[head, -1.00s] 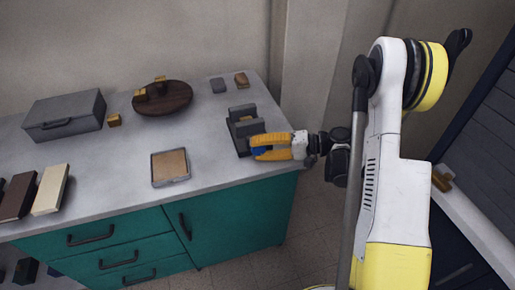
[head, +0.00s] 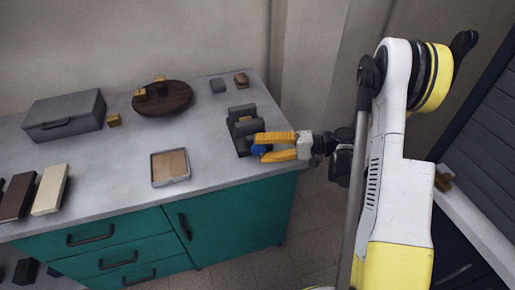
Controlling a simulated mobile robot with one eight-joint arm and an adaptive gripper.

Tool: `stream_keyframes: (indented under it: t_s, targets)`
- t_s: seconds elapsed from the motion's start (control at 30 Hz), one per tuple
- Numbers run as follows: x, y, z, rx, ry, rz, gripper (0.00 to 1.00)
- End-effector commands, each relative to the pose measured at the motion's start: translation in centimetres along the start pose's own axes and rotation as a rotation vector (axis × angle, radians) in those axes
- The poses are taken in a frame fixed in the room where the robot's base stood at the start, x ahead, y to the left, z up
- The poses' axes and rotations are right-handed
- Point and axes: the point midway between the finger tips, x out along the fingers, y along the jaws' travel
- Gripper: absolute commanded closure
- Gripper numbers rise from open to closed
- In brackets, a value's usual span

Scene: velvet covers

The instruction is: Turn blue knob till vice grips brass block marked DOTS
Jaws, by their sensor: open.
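The dark grey vice (head: 240,113) stands near the right end of the counter. A small brass block (head: 245,120) shows between its jaws; its marking is too small to read, and I cannot tell whether both jaws touch it. The blue knob (head: 258,149) is at the vice's front side, partly hidden by my gripper. My gripper (head: 262,147) comes in from the right with its yellow fingers spread, one on the far side and one on the near side of the knob. I cannot tell whether a finger touches the knob.
A tray with a tan inset (head: 187,178) lies left of the vice. A dark round board (head: 180,103) carries brass blocks, and another brass block (head: 114,120) lies beside a grey case (head: 60,122). A grey block (head: 218,86) and a brass-and-dark block (head: 241,79) lie behind the vice.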

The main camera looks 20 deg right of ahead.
Motion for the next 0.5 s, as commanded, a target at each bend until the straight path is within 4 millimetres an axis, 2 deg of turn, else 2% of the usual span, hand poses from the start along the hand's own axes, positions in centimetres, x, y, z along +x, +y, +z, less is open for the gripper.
stream_keyframes:
  t_s: [0.1, 0.3, 0.5]
  targets:
    - [-2.1, 0.1, -0.1, 0.001, 0.005, 0.001, 0.36]
    - [-5.2, 0.0, 0.0, 0.001, 0.004, 0.000, 0.36]
    - [-6.6, -0.1, 0.1, 0.001, 0.002, -0.001, 0.36]
